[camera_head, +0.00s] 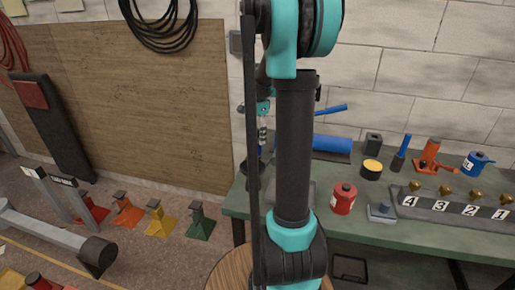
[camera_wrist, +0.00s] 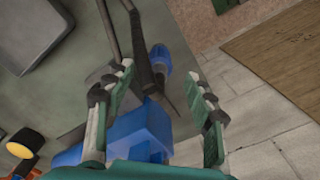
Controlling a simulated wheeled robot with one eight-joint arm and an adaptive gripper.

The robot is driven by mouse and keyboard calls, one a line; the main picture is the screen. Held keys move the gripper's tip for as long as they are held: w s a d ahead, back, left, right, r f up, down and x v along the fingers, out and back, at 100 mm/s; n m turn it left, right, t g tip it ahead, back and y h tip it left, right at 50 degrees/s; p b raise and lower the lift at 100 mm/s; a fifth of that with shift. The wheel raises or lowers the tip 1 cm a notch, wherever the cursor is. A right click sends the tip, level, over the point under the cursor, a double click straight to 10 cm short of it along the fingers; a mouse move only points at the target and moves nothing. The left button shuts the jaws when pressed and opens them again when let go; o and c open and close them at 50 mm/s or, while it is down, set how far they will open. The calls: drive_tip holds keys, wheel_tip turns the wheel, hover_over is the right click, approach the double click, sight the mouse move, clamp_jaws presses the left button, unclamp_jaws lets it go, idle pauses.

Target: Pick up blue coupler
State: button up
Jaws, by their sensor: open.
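My gripper (camera_wrist: 161,78) is open, its two green-and-grey fingers spread apart in the wrist view. A blue blocky body (camera_wrist: 138,130) shows between and below the fingers, partly hidden by the left finger. A smaller rounded blue piece (camera_wrist: 160,57) lies just beyond the fingertips, beside dark rods. I cannot tell which blue part is the coupler, or whether a finger touches it. In the head view, a blue cylinder (camera_head: 332,143) lies at the back left of the green bench, right of my arm. My arm hides much of that bench end.
The green bench (camera_head: 400,232) also holds a red can (camera_head: 343,198), a yellow-topped dark can (camera_head: 371,168), a blue can (camera_head: 475,161) and a numbered rack (camera_head: 455,209) with brass pieces. Colored stands (camera_head: 200,220) are on the floor at left. A stone wall is behind.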

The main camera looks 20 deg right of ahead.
sight(258, 146)
drive_tip(key=shift+f, duration=1.9)
drive_tip(key=shift+c, duration=0.6)
clamp_jaws()
